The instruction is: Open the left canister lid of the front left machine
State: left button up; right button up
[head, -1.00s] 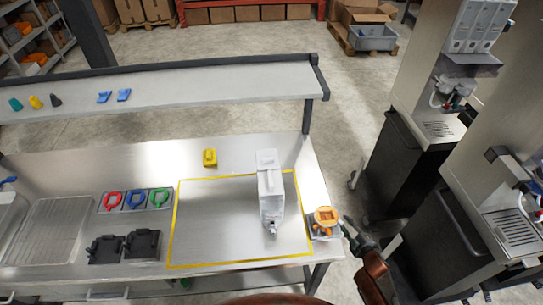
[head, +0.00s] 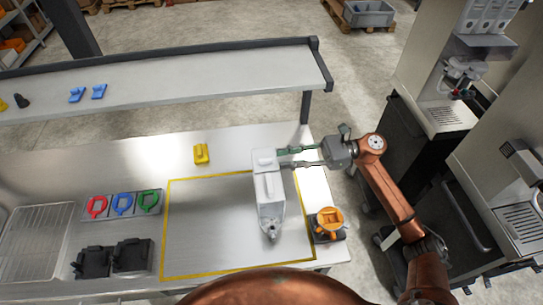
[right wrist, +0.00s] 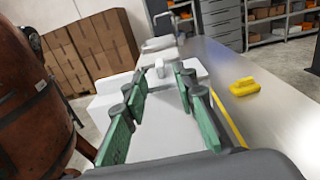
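Two dispensing machines stand at the right; the farther one (head: 475,60) shows white canisters (head: 483,15) on top. My left gripper is not in view.
An orange-topped device (head: 328,222) stands right of the canister. A yellow block (head: 201,154) lies behind left. Coloured ring tools (head: 122,204) and black holders (head: 113,258) are at left. A raised shelf (head: 170,90) runs behind. The taped area left of the canister is clear.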

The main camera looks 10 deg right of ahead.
aim_at(272, 160)
jog(key=a, duration=0.4)
jog(key=shift+r+p, duration=0.15)
jog(key=shift+p, duration=0.2)
jog(key=shift+a, duration=0.5)
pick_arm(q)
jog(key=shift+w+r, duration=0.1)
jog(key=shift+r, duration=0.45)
pick_arm(e)
grip_shut()
